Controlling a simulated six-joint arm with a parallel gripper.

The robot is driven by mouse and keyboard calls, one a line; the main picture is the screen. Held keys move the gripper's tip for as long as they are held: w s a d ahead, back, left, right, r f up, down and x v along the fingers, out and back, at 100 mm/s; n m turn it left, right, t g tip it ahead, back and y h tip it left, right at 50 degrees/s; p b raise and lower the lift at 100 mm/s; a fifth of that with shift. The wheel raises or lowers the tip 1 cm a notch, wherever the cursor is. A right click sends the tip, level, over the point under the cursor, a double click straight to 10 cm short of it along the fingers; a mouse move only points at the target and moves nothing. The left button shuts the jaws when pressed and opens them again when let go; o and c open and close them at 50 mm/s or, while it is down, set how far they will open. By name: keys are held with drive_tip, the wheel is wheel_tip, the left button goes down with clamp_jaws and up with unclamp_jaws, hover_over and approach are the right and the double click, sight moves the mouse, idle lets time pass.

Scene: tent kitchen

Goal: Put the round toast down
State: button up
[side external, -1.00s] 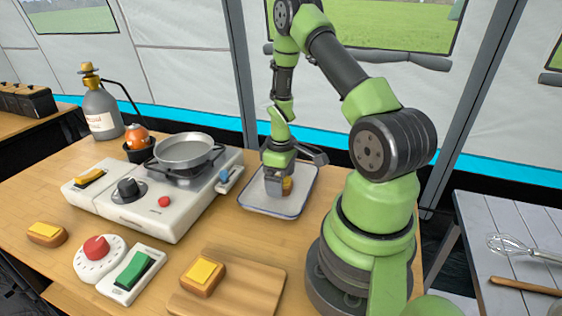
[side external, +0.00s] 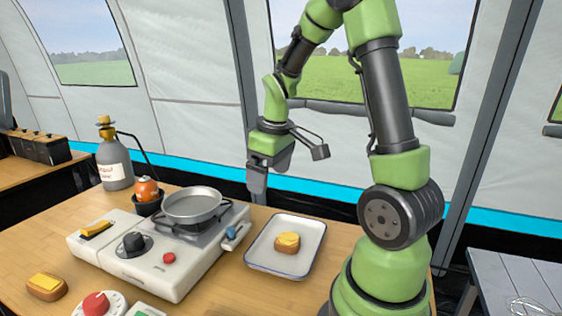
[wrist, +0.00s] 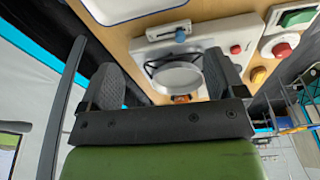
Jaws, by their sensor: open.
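The round toast (side external: 287,243), brown with a yellow top, lies flat in the white, dark-rimmed tray (side external: 262,267), near its middle. My gripper (side external: 257,188) is raised above and behind the tray, apart from the toast. In the wrist view my gripper (wrist: 164,76) has its two fingers spread wide with nothing held between them. The tray (wrist: 125,10) is cut off at the top of the wrist view, and the toast is not seen there.
A stove (side external: 150,265) bearing a grey pan (side external: 194,205) stands left of the tray. A gas bottle (side external: 114,163) and a small orange item (side external: 147,189) are behind it. Another toast (side external: 46,286) lies at the front left. A red knob (side external: 95,303) is at the front edge.

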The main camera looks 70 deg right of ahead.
drive_tip(key=s+a+r+m+t+y, duration=0.1)
drive_tip(key=s+a+r, duration=0.3)
drive_tip(key=a, duration=0.4)
drive_tip(key=s+a+r+m+t+y, duration=0.1)
drive_tip(key=s+a+r+t, duration=0.3)
drive_tip(key=a+r, duration=0.3)
drive_tip(key=shift+s+a+m+t+y, duration=0.3)
drive_tip(key=shift+s+a+m, duration=0.1)
drive_tip(key=shift+a, duration=0.5)
drive_tip(key=shift+r, duration=0.1)
